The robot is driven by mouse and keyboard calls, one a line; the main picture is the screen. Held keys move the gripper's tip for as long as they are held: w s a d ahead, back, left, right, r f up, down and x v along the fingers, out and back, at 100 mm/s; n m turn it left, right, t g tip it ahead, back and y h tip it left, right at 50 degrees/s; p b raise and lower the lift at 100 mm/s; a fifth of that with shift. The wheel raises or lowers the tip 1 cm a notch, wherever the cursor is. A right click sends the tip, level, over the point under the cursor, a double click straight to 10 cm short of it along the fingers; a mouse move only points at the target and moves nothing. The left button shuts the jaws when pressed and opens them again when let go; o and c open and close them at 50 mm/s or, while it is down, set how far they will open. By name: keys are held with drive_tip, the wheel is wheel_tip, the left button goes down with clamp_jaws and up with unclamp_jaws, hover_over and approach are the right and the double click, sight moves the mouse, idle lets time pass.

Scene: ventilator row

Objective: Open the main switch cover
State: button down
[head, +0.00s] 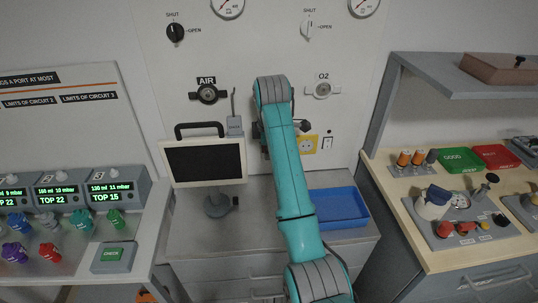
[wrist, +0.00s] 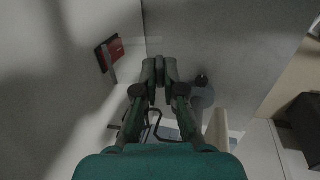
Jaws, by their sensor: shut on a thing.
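A small grey wall box with a label too small to read surely (head: 235,127) sits on the panel left of my arm; it looks like the main switch. A thin grey piece (head: 233,101) stands upright above it. My gripper is mostly hidden behind my arm in the head view. In the wrist view my gripper (wrist: 160,74) has its fingertips close together. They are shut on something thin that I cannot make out. A red plate with a dark edge (wrist: 114,53) and a grey bar across it is to the left of the fingertips, apart from them.
A monitor (head: 204,162) with a black handle stands below the grey box. A blue tray (head: 337,207) lies on the counter right of my arm. AIR (head: 207,94) and O2 (head: 322,90) wall fittings flank my arm. A yellow-framed socket (head: 307,145) is close on the right.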

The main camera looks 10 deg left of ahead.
drive_tip(key=shift+w+r+g, duration=0.1)
drive_tip(key=shift+r+g, duration=0.15)
drive_tip(key=shift+g, duration=0.05)
idle(0.5)
drive_tip(key=c, duration=1.3)
unclamp_jaws()
